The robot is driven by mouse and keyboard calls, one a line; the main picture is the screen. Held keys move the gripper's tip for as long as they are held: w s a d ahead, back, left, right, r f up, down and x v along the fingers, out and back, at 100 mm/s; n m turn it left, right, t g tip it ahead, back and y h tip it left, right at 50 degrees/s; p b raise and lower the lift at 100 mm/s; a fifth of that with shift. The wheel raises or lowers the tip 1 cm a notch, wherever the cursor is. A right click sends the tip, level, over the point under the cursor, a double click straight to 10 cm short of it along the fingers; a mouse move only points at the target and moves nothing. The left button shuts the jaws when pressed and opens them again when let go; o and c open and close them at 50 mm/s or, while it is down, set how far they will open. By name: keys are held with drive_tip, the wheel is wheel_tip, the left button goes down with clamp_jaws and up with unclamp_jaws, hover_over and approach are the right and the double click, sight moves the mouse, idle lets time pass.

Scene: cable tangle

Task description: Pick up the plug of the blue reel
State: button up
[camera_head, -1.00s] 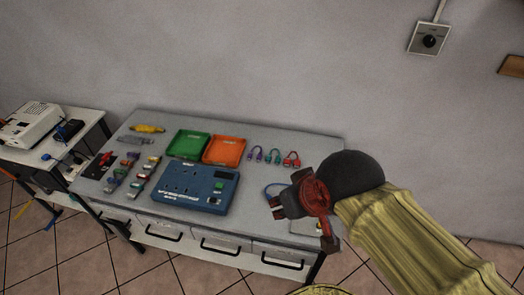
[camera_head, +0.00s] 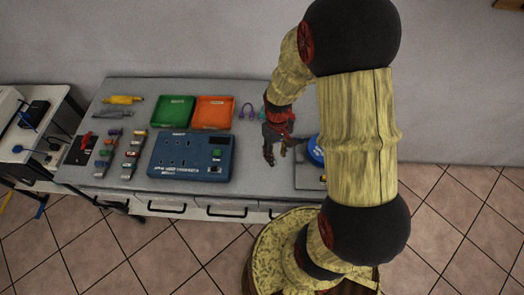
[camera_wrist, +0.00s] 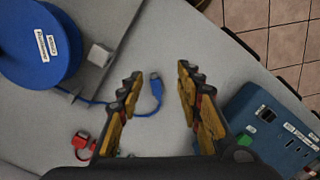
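The blue reel (camera_wrist: 42,45) with white labels is at the upper left in the wrist view. In the head view its blue edge (camera_head: 314,151) shows partly behind my arm. A thin blue cable runs from the reel to its blue plug (camera_wrist: 156,86), which lies in the gap between my fingers in the picture. My gripper (camera_wrist: 160,76) is open, with a finger on each side of the plug and none seen touching it. In the head view my gripper (camera_head: 276,158) points down over the table, right of the blue box. Its height above the plug is hard to tell.
A blue socket box (camera_head: 191,157) stands left of my gripper. Green (camera_head: 172,111) and orange (camera_head: 213,112) trays lie behind it. A pale block (camera_wrist: 99,55) sits beside the reel. A red short cable (camera_wrist: 84,142) lies near my left finger. Table (camera_wrist: 215,60) between is clear.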

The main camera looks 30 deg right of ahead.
drive_tip(key=shift+n+t, duration=0.4)
drive_tip(key=shift+n, duration=0.1)
drive_tip(key=w, duration=0.4)
drive_tip(key=shift+d, duration=0.2)
drive_tip(key=shift+w+d, duration=0.1)
drive_tip(key=shift+w, duration=0.3)
drive_tip(key=shift+s+n, duration=0.25)
drive_tip(key=shift+n, duration=0.05)
drive_tip(key=shift+f, duration=0.35)
drive_tip(key=shift+w+f+b, duration=0.2)
drive_tip(key=shift+f+b, duration=0.15)
drive_tip(key=shift+f, duration=0.55)
wheel_tip(320, 180, down, 5)
drive_tip(key=shift+f+b, duration=0.1)
drive_tip(key=shift+b, duration=0.65)
drive_tip(key=c, duration=0.4)
clamp_jaws()
